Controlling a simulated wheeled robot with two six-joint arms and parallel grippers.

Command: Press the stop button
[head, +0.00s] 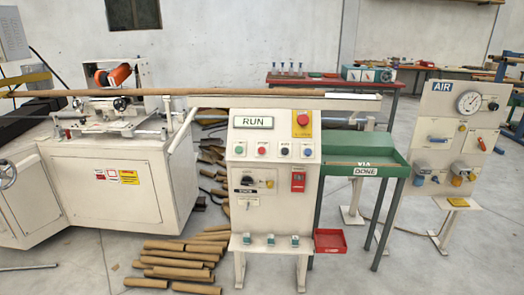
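A beige control panel (272,195) stands upright in the middle of the head view, with a display (254,122) reading RUN. Below the display is a row of small round buttons. A red button (262,148) is second from the left, beside a dark button (284,150) and a blue button (306,152). A larger red mushroom button (303,119) sits on a yellow plate at the upper right. The labels are too small to read, so I cannot tell for certain which is the stop button. Neither of my grippers is in view.
The winder machine (110,185) stands left, with a long brown tube (200,92) running behind the panel's top. A green table (365,153) and an AIR board (460,140) stand right. Loose brown tubes (180,272) lie on the floor left of the panel. The right foreground floor is clear.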

